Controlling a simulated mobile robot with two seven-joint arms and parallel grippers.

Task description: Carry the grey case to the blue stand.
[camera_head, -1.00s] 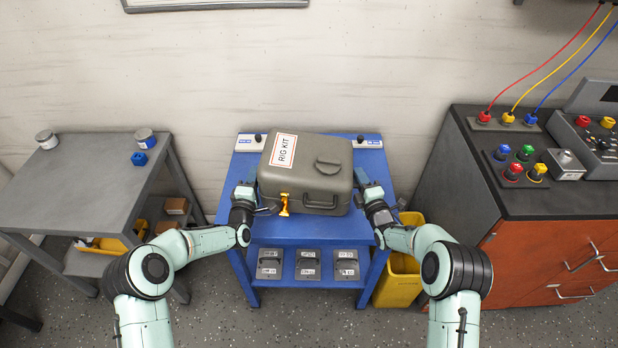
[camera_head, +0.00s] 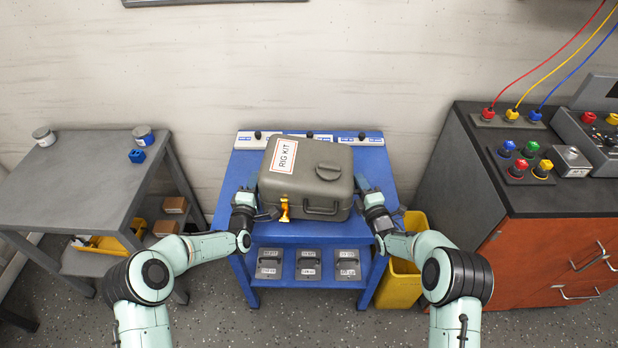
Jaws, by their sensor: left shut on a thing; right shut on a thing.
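The grey case (camera_head: 318,160) has a white, red-edged RIG KIT label and an orange latch on its front. The fingertips are partly hidden against the case. The underside of the case is hidden, so I cannot tell for sure whether it touches the stand top.
A labelled strip with small black knobs runs along the stand's back edge (camera_head: 322,137). Dark labelled boxes (camera_head: 308,264) sit on its lower shelf. A grey table (camera_head: 75,183) is at left. A yellow bin (camera_head: 398,288) and a black-topped cabinet (camera_head: 470,190) are at right.

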